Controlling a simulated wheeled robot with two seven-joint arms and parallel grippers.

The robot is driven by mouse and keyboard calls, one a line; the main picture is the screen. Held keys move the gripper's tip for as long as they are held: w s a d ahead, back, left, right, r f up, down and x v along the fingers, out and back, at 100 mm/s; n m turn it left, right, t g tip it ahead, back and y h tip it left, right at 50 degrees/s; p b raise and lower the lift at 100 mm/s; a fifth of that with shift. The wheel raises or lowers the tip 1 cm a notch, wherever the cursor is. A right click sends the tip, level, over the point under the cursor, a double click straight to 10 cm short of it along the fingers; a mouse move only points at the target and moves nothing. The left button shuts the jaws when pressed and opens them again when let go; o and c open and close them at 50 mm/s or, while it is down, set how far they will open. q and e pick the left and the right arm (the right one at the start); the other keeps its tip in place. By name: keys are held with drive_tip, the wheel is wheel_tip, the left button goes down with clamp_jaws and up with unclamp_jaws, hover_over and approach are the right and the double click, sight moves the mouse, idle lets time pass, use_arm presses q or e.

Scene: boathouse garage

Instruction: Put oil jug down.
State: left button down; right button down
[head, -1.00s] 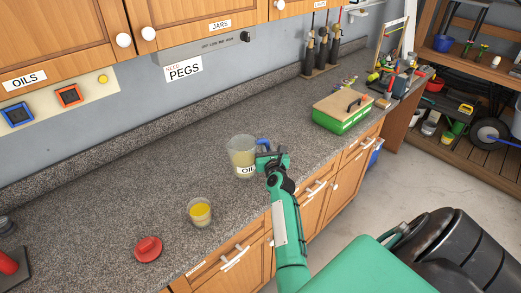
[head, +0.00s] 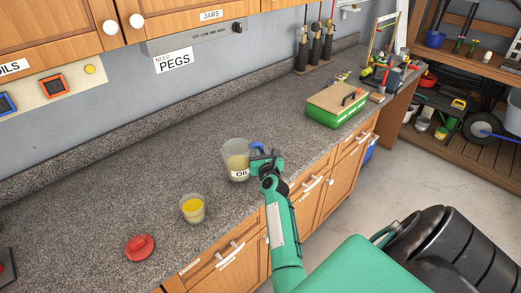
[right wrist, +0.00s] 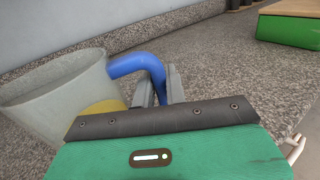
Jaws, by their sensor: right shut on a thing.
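The oil jug (head: 235,161) is a clear, upright jug with a white OIL label, a blue handle and yellow oil inside. It is at the front part of the grey counter, and I cannot tell whether its base touches the top. My right gripper (head: 264,161) is shut on its blue handle, on the jug's right side. In the right wrist view the handle (right wrist: 140,64) runs down between the fingers (right wrist: 160,88), and the jug wall (right wrist: 55,95) shows at left. My left gripper is not in view.
A small cup of yellow liquid (head: 193,209) and a red lid-like piece (head: 140,247) stand left of the jug. A green box with a wooden lid (head: 337,105) is farther right. The counter (head: 130,185) behind the jug is clear.

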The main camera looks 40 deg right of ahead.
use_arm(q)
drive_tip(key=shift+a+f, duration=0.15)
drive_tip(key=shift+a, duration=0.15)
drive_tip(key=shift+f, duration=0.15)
use_arm(e)
drive_tip(key=shift+f, duration=0.25)
use_arm(q)
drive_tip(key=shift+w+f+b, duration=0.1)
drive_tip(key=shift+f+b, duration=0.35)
drive_tip(key=shift+b, duration=0.2)
use_arm(e)
drive_tip(key=shift+f, duration=0.6)
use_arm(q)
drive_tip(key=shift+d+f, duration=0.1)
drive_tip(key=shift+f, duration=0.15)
use_arm(e)
drive_tip(key=shift+f, duration=0.25)
drive_tip(key=c, duration=1.4)
unclamp_jaws()
drive_tip(key=shift+o, duration=0.2)
drive_tip(key=shift+f, duration=0.1)
drive_tip(key=shift+c, duration=0.2)
